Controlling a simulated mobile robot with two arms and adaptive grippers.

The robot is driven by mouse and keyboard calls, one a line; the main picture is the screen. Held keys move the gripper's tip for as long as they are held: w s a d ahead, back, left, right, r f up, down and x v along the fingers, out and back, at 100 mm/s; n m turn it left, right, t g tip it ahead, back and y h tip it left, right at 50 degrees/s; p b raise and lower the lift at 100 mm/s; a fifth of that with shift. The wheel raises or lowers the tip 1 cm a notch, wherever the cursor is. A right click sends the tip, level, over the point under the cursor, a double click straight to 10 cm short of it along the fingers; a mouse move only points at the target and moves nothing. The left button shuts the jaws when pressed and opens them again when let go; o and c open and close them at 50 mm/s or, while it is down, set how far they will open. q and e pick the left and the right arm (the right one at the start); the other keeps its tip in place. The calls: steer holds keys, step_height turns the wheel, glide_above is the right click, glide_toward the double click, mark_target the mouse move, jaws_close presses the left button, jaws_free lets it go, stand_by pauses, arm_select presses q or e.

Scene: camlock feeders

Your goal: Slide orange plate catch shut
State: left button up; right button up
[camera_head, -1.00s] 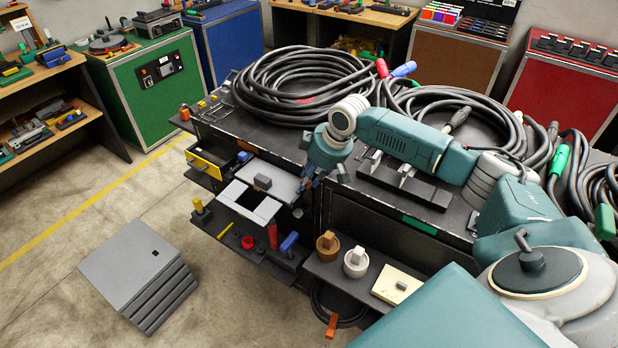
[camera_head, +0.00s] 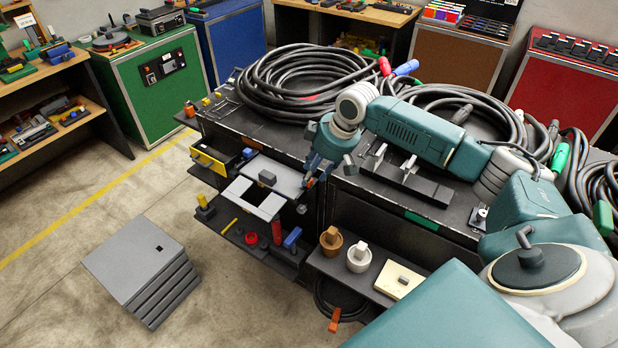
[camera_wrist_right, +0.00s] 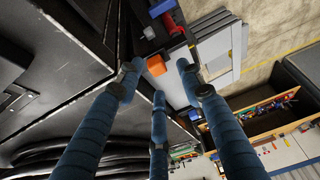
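The orange catch (camera_wrist_right: 156,66) is a small orange block at the edge of a pale plate, seen in the wrist view. In the head view a small bit of orange (camera_head: 310,183) shows beside my right fingertips, at the right end of the grey plate (camera_head: 290,180). My right gripper (camera_head: 307,178) points down at the front edge of the black bench. In the wrist view my right gripper (camera_wrist_right: 157,78) has its blue fingers spread around the orange block, with visible gaps. Contact cannot be told. My left gripper is out of view.
A dark grey block (camera_head: 267,177) stands on the plate. Below are a shelf with a red cylinder (camera_head: 277,232) and a blue block (camera_head: 292,237). Brown and white knobs (camera_head: 358,258) stand to the right. Coiled black cables (camera_head: 300,80) cover the bench top.

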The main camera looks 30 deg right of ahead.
steer(key=a+v, duration=0.1)
steer(key=v, duration=0.7)
steer(key=shift+d, duration=0.3)
steer(key=shift+r, duration=0.1)
steer(key=shift+a, duration=0.1)
